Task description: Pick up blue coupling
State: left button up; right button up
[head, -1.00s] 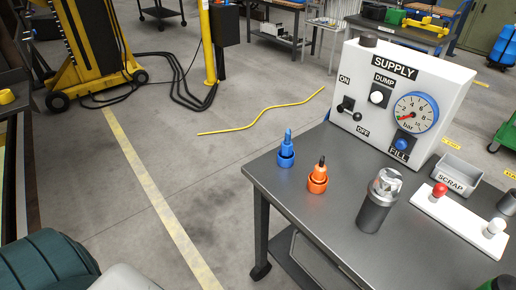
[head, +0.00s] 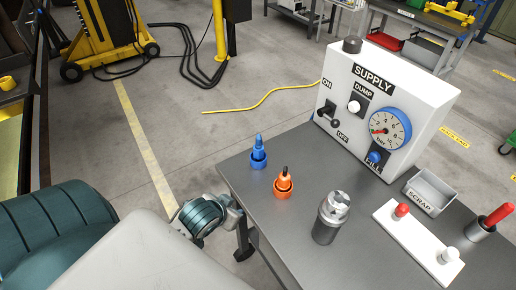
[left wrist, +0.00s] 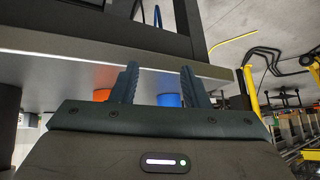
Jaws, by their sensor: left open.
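The blue coupling (head: 258,154) stands upright on the near left part of the grey table, with its narrow tip pointing up. My left gripper (head: 238,212) is low at the table's left edge, in front of the blue coupling and apart from it in the head view. In the left wrist view its two dark fingers (left wrist: 160,84) are spread. Part of the blue coupling (left wrist: 169,100) shows between them, partly hidden by the gripper body. My right gripper is not in view.
An orange coupling (head: 283,184) stands close to the right of the blue one. A metal cylinder (head: 328,218), a white supply box (head: 388,105), a scrap bin (head: 430,192) and a white block (head: 418,243) are also on the table (head: 285,245).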

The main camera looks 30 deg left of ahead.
aim_at(257, 143)
pick_arm(q)
jog(key=w+a+r+t, duration=0.1)
jog(key=w, duration=0.1)
jog(key=w+a+r+t, duration=0.1)
jog(key=w+r, duration=0.1)
jog(key=w+a+r+t, duration=0.1)
jog(key=w, duration=0.2)
jog(key=shift+r, duration=0.3)
jog(key=w+r+t, duration=0.1)
jog(key=w, duration=0.2)
jog(key=w+a+r+t+h+p, duration=0.1)
jog(key=w, duration=0.3)
jog(key=w+a+r+t, duration=0.1)
jog(key=w, duration=0.3)
jog(key=shift+r+p, duration=0.3)
jog(key=p+x, duration=0.1)
jog(key=x, duration=0.1)
jog(key=p+x, duration=0.1)
jog(key=x, duration=0.1)
jog(key=shift+d+r, duration=0.15)
jog(key=shift+d, duration=0.25)
jog(key=shift+w+f, duration=0.35)
jog(key=shift+w, duration=0.1)
jog(key=shift+s, duration=0.1)
grip_shut()
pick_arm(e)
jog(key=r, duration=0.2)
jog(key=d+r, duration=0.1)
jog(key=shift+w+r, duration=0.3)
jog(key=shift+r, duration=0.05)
